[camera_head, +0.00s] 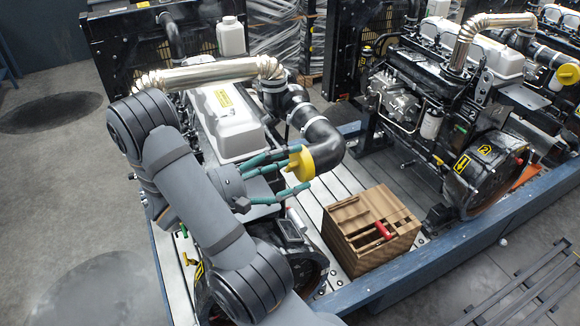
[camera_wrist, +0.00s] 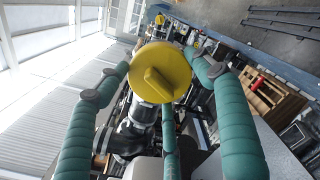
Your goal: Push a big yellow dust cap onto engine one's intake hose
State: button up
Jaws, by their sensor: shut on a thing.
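A big yellow dust cap (camera_head: 301,163) is in my gripper (camera_head: 293,168), whose green fingers are shut around it. The cap also shows in the wrist view (camera_wrist: 161,72), with its raised grip bar facing the camera. The black intake hose (camera_head: 322,140) of engine one bends down at the front, and its end points left toward the cap. The cap overlaps the hose end in the head view. The hose mouth is hidden, so I cannot tell whether the cap is seated or only close to it.
Engine one's white valve cover (camera_head: 228,118) and a silver pipe (camera_head: 210,73) lie beside my arm. A divided brown box (camera_head: 372,250) with a red item stands on the slatted deck below. Engine two (camera_head: 470,120) stands at the right, with a yellow cap (camera_head: 568,74) at the far right.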

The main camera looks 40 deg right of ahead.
aim_at(287, 169)
jog(key=shift+d, duration=0.1)
jog(key=o, duration=1)
jog(key=shift+c, duration=0.3)
jog(key=p+v, duration=0.2)
jog(key=v, duration=0.5)
dwell(0.3)
